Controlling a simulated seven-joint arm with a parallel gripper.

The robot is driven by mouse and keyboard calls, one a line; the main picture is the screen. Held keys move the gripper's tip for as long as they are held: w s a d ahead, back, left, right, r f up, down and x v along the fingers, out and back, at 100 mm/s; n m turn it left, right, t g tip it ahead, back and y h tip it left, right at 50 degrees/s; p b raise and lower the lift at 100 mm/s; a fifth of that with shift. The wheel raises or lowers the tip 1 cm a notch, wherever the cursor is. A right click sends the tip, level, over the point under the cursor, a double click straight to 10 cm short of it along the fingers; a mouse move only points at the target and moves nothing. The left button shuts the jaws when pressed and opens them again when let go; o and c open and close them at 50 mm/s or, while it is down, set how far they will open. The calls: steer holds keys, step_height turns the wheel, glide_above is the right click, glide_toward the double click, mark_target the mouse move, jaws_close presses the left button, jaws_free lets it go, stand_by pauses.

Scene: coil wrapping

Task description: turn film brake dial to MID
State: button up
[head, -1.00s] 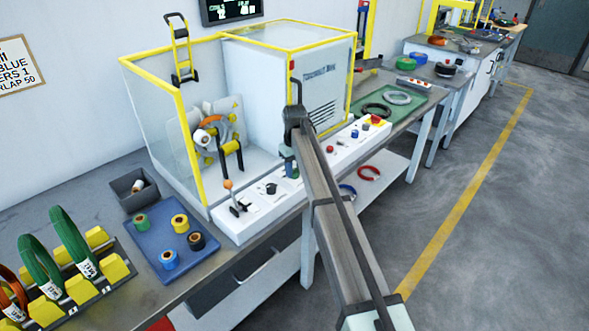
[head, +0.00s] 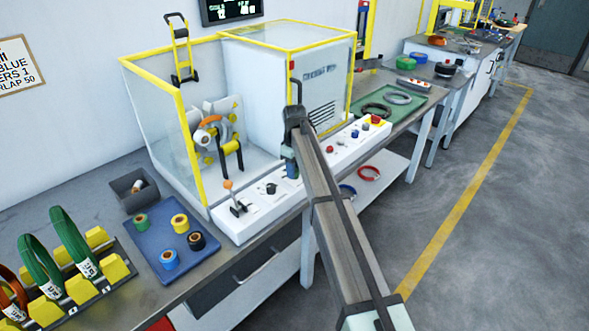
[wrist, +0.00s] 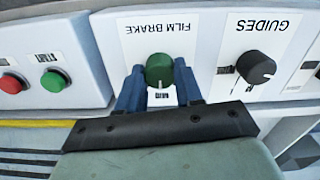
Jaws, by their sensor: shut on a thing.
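The film brake dial (wrist: 159,70) is a green knob on the white control panel, under an upside-down FILM BRAKE label (wrist: 157,27) in the wrist view. Its pale pointer line faces the MID mark on the near side of the dial. My gripper (wrist: 160,88) is shut on the dial, with one blue finger on each side. In the head view my gripper (head: 290,168) is at the front of the panel, and the dial is hidden behind it. Other marks around the dial are covered by the fingers.
A black GUIDES dial (wrist: 256,67) sits to the right in the wrist view. A green START button (wrist: 55,79) and a red button (wrist: 13,82) are to the left. In the head view, a lever with an orange knob (head: 228,184) stands at the panel's left end.

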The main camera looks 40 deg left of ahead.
steer(key=o, duration=1)
steer(key=shift+o, duration=0.2)
steer(key=shift+r, duration=0.15)
step_height(320, 180, up, 14)
steer(key=shift+f, duration=0.2)
